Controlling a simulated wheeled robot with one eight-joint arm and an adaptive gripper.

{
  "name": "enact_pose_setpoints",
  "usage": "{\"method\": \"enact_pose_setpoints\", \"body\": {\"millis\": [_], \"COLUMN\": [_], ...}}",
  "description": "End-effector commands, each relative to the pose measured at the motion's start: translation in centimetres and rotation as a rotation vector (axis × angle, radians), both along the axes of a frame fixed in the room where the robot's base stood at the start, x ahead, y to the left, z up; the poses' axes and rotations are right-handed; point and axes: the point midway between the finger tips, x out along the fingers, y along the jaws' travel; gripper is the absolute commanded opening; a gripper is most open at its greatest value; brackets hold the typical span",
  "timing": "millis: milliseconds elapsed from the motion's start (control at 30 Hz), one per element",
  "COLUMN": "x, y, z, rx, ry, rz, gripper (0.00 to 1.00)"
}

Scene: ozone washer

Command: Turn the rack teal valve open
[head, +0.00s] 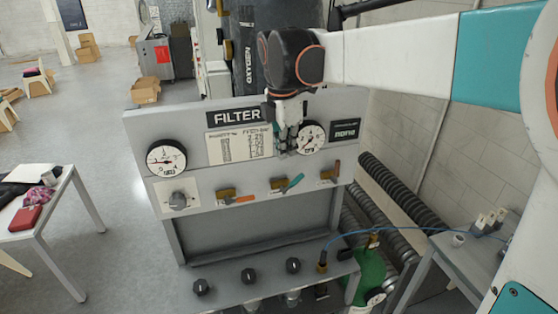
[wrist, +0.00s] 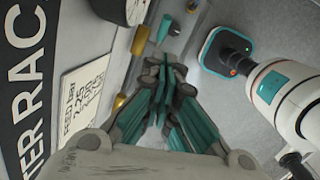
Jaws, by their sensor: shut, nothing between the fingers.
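The teal valve (head: 293,184) is the middle one of three lever valves on the grey rack panel. It has a brass body and a teal lever slanting up to the right. My gripper (head: 286,148) is above it, in front of the panel between the paper label and the right gauge, apart from the lever. In the wrist view my gripper (wrist: 165,120) has its teal-padded fingers together with nothing between them. A teal piece (wrist: 139,41), which looks like the lever, shows just beyond the fingers. The fingers may hide part of the valve there.
An orange-lever valve (head: 239,199) is to the left and a red-brown-lever valve (head: 331,174) to the right. A left gauge (head: 166,159) and right gauge (head: 311,138) sit above. A shelf with black knobs (head: 249,276) juts out below. A blue hose (head: 405,229) crosses at the right.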

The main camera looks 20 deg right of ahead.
Motion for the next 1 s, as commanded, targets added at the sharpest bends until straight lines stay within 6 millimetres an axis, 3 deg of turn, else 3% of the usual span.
{"method": "enact_pose_setpoints", "body": {"millis": [200, 467, 567, 1000], "x": [-0.5, -0.8, -1.0, -1.9], "y": [-0.3, -0.2, 0.1, 1.7], "z": [3.1, 4.1, 4.0, 3.5], "rx": [0.000, 0.003, 0.014, 0.179], "ry": [0.000, -0.018, -0.056, -0.325], "rz": [0.000, -0.069, -0.207, -1.096], "gripper": [0.00, 0.00, 0.00, 0.00]}}
